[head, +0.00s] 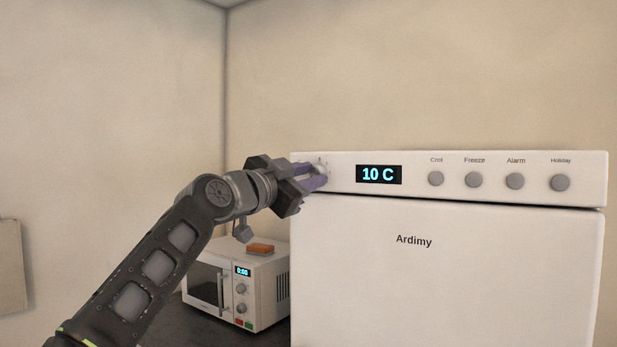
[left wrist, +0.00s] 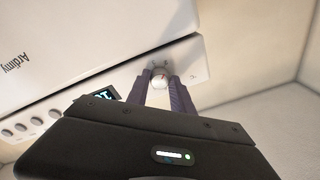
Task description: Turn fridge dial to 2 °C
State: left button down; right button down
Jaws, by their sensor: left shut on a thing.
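The white fridge (head: 440,270) has a control panel along its top, with a display (head: 379,174) reading "10 C". The round dial (head: 321,168) sits at the panel's left end, partly covered by my fingers; it also shows in the left wrist view (left wrist: 160,79). My left gripper (head: 317,175) is shut on the dial, with its purple fingers on either side of it, as the left wrist view (left wrist: 160,86) shows. My right gripper is not in view.
Several grey buttons (head: 475,180), labelled Cool, Freeze, Alarm and Holiday, line the panel right of the display. A white microwave (head: 265,290) with a reddish-brown block (head: 260,249) on top stands left of the fridge, below my left gripper. Bare walls stand behind.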

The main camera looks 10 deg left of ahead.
pick_arm(q)
jog(key=c, duration=1.1)
grip_release()
jog(key=shift+s, duration=0.1)
jog(key=shift+s+a+f+b, duration=0.1)
jog(key=shift+s+a+b, duration=0.05)
jog(key=shift+s+b, duration=0.15)
jog(key=b+v, duration=0.4)
jog(key=v, duration=0.3)
